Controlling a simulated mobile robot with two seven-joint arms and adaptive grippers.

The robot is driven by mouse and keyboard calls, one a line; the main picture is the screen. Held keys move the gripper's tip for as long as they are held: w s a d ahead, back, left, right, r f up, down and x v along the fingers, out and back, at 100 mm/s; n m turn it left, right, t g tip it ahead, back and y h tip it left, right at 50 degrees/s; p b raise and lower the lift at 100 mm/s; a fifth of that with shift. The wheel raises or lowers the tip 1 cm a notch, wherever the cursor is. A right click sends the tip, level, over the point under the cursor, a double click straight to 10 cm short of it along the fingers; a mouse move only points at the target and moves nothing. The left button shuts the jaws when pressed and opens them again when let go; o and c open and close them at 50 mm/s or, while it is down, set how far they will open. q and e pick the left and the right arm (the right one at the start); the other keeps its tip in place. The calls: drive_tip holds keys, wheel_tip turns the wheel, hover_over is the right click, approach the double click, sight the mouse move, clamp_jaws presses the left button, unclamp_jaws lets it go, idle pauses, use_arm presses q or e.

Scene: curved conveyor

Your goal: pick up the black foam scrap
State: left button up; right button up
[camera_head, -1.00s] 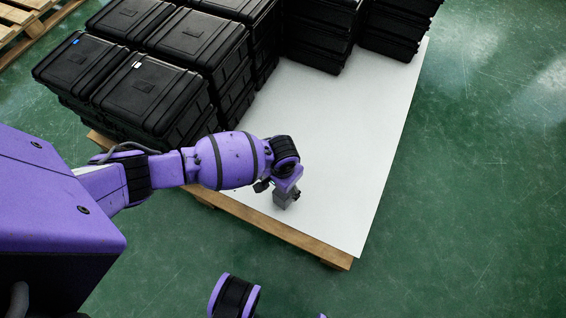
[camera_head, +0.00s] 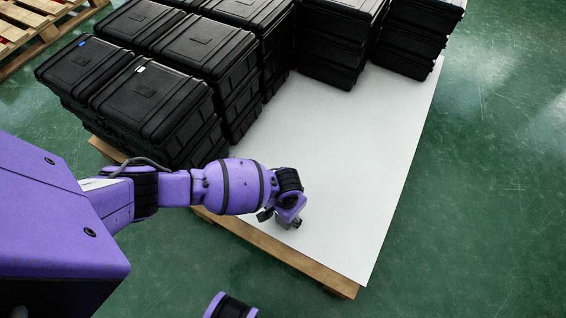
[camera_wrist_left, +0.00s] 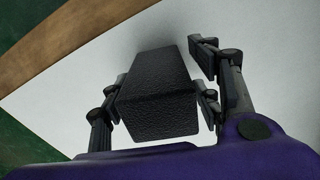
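The black foam scrap (camera_wrist_left: 158,98) is a dark, rough-textured block, seen large in the left wrist view. My left gripper (camera_wrist_left: 160,103) has its fingers on both sides of the scrap, and they appear to touch it. In the head view my left gripper (camera_head: 288,222) points down over the near part of the white sheet. The scrap cannot be made out clearly there. Whether it rests on the sheet or hangs just above it, I cannot tell. My right gripper is not in view.
The white sheet (camera_head: 370,150) covers a wooden pallet (camera_head: 290,258) and is bare in its middle and right. Stacks of black cases (camera_head: 155,95) stand at the left and back. Green floor (camera_head: 480,200) lies clear to the right. Another pallet (camera_head: 25,40) is at upper left.

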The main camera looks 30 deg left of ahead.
use_arm(q)
drive_tip(key=c, duration=0.5)
drive_tip(key=shift+o, duration=0.2)
